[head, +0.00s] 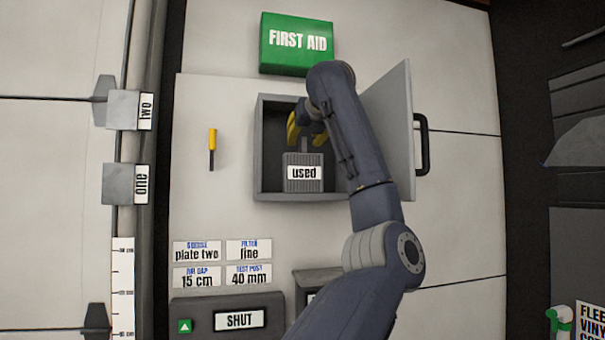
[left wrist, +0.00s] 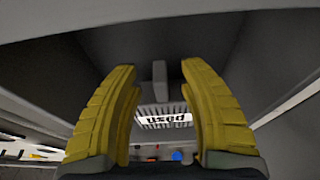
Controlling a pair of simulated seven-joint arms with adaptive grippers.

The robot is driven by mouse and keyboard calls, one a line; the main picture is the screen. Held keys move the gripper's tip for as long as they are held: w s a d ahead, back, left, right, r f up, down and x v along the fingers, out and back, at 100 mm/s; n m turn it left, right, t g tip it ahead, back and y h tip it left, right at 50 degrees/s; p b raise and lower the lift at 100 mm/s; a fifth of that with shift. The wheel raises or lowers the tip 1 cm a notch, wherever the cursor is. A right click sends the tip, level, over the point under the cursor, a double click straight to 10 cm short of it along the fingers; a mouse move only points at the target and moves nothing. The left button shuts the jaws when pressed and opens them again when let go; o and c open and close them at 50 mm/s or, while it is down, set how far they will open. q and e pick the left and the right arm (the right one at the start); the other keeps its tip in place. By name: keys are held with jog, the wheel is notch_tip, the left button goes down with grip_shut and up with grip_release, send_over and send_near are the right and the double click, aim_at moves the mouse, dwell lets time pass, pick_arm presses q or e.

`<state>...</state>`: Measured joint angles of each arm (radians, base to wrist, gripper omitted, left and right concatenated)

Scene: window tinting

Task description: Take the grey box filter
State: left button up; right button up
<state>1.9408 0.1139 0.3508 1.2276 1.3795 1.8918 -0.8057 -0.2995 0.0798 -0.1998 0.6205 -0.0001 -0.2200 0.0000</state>
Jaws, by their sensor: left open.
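The grey box filter (head: 303,173) has a ribbed front, a white "used" label and a narrow grey tab on top. It stands low inside an open grey wall box (head: 259,150). My left gripper (head: 306,130) reaches into the wall box above the filter, its yellow fingers apart. In the left wrist view, the open fingers (left wrist: 157,72) frame the filter (left wrist: 165,120), and its tab stands between and beyond the fingertips. Nothing is held, and I cannot tell whether a finger touches the tab. My right gripper is in neither view.
The wall box's door (head: 390,120) stands open on the right, behind my left arm. A green first aid box (head: 297,43) sits above. A yellow-handled tool (head: 212,148) hangs at left. Labels (head: 222,263) and a "SHUT" panel (head: 227,318) are below.

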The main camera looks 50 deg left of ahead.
pick_arm(q)
jog(key=shift+x, duration=1.05)
jog(key=shift+c, duration=0.5)
grip_shut()
